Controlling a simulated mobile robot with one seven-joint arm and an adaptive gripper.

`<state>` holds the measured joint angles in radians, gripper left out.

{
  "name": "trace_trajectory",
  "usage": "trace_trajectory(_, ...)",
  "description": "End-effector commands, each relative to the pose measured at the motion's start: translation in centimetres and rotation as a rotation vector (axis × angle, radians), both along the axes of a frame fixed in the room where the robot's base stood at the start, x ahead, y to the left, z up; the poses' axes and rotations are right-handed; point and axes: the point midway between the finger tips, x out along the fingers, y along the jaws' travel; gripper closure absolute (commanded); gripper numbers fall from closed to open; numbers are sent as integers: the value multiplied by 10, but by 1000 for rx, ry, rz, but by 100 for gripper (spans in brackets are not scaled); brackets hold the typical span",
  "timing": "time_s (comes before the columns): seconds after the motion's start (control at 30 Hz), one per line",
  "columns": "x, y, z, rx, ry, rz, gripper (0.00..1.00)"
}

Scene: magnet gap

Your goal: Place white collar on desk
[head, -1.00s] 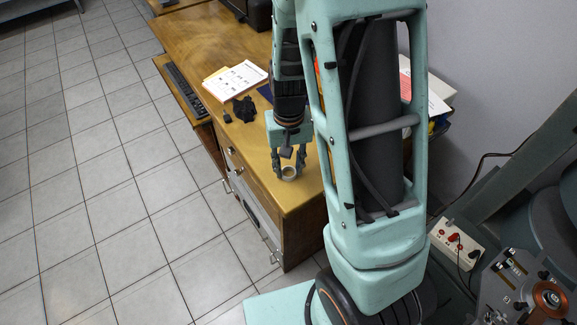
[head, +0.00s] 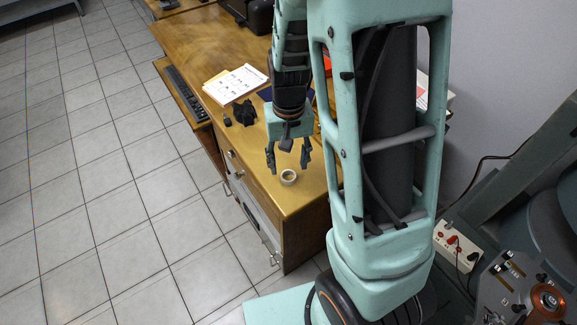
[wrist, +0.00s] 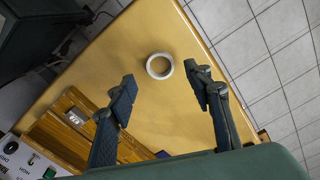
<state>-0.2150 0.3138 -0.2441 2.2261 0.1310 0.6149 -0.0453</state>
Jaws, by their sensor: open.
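The white collar (head: 288,176), a small pale ring, lies flat on the wooden desk (head: 300,200) near the desk's near corner. It also shows in the wrist view (wrist: 159,66), resting on the desk top with bare wood around it. My gripper (head: 288,172) is open and empty above the collar. In the wrist view its two fingers (wrist: 165,85) are spread apart, and the collar lies beyond them, between their lines and not touched.
The desk edge is close to the collar, with tiled floor (head: 130,200) beyond. A white socket box (head: 455,245) stands at right.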

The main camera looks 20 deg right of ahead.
Motion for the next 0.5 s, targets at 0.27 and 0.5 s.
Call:
trace_trajectory(0.27,1,0,62,1,-5,1,54)
trace_trajectory(0.5,0,0,85,0,-1,2,54)
